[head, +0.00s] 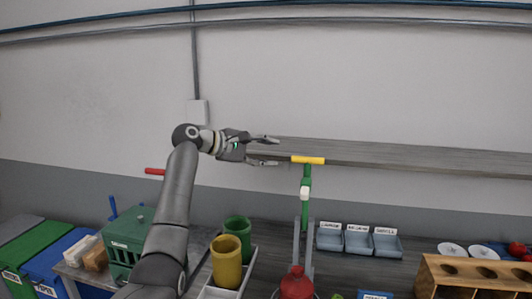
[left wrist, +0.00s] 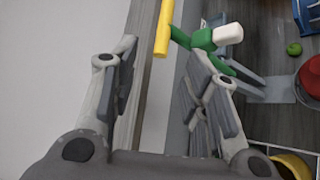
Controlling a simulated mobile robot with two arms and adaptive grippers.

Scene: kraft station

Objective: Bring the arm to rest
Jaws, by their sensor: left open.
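My left gripper (head: 274,151) is raised in front of the wall, its fingers pointing right in the head view. It is open and empty; its spread fingers also show in the left wrist view (left wrist: 162,62). A yellow crossbar (head: 308,160) tops a green post (head: 306,190) just right of the fingertips, with a small visible gap. In the left wrist view the yellow bar (left wrist: 163,28) lies beyond the fingertips, beside a white-tipped green part (left wrist: 228,34). My right gripper is in no view.
A grey shelf (head: 420,157) runs along the wall behind the gripper. Below are a workbench with green (head: 238,230) and yellow (head: 227,262) cups, labelled grey trays (head: 358,242), a red object (head: 296,284) and a wooden rack (head: 460,268). The air above the gripper is clear.

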